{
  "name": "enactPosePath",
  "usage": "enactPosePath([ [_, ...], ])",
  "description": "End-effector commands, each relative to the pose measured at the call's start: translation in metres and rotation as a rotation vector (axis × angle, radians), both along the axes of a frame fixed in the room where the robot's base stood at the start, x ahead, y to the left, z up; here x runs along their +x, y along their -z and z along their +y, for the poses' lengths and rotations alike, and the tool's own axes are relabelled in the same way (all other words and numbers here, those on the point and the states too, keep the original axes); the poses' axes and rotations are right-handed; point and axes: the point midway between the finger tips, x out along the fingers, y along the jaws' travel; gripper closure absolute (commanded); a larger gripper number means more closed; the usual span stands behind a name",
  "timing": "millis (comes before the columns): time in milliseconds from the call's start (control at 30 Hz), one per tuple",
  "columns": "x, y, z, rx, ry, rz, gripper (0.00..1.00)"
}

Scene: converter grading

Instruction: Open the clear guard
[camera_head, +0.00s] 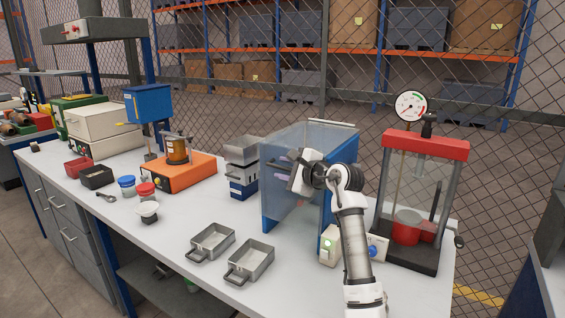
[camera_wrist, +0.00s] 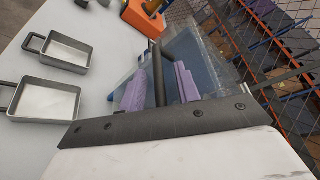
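The clear guard (camera_head: 281,205) is a see-through panel on the front of a blue-sided box (camera_head: 325,210) at the bench's middle right. It looks lowered over the front. In the wrist view the clear box (camera_wrist: 205,55) lies beyond my fingers. My gripper (camera_head: 284,167) is at the guard's front, its arm reaching in from the lower right. In the wrist view my gripper (camera_wrist: 160,88) has two purple fingers apart, with a dark bar (camera_wrist: 157,70), seemingly the guard's handle, between them. Narrow gaps show on both sides of the bar. My wrist hides part of the guard.
Two metal trays (camera_head: 212,242) (camera_head: 250,262) lie left of the guard. A small box with a green button (camera_head: 330,245) stands close to my arm. A red-topped press (camera_head: 425,148) with a gauge stands at right. An orange device (camera_head: 180,174) is further left.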

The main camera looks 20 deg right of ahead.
Motion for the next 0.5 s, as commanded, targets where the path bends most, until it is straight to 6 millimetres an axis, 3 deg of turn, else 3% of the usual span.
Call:
enactPosePath([
  [433, 0.0107, 0.0031, 0.0038, -0.001, 0.000, 0.000, 0.67],
  [500, 0.0106, 0.0030, 0.0039, -0.001, 0.000, 0.000, 0.77],
])
